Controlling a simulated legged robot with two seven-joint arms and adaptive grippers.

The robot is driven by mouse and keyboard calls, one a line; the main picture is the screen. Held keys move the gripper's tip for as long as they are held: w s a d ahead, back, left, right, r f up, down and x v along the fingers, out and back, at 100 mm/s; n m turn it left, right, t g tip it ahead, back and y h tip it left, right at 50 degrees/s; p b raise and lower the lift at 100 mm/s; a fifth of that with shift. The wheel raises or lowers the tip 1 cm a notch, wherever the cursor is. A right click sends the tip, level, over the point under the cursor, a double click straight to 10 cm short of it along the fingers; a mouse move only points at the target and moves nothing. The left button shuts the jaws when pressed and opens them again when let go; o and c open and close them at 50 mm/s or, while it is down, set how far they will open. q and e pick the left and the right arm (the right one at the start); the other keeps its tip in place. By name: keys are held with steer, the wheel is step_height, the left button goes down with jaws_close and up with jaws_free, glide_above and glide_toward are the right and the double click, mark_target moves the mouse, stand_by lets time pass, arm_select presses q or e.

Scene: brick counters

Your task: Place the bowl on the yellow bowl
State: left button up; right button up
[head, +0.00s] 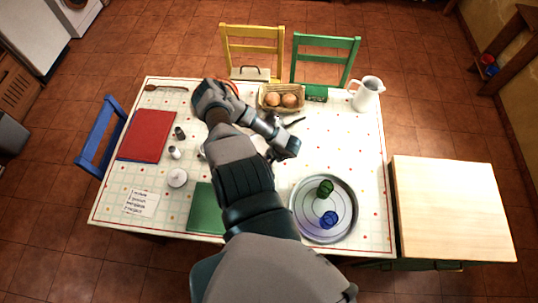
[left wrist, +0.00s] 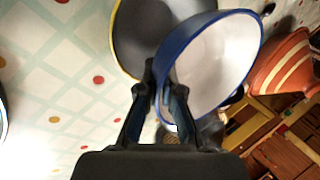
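The white bowl with a blue rim (left wrist: 215,65) is tilted up on its side in the left wrist view. My left gripper (left wrist: 158,85) has its fingertips together at the near edge of this bowl and looks shut on its rim. The dark bowl with a yellow rim (left wrist: 150,35) is right behind the fingertips, partly covered by the blue-rimmed bowl. I cannot tell whether the two bowls touch. In the head view my left arm hides both bowls and most of the gripper. My right gripper is not in view.
An orange striped bowl (left wrist: 285,62) lies close to the held bowl. On the table (head: 345,150) are a basket (head: 268,103), a white jug (head: 367,95), a round tray (head: 305,227) with two glasses and a red book (head: 147,135). The table's right middle is clear.

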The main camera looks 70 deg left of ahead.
arm_select(q)
steer(key=o, duration=0.4)
steer(key=shift+o, duration=0.2)
steer(key=shift+r, duration=0.1)
steer(key=shift+r+p, duration=0.25)
steer(key=shift+p, duration=0.15)
steer(key=b+v, duration=0.2)
steer(key=v, duration=1)
steer(key=shift+d, duration=0.1)
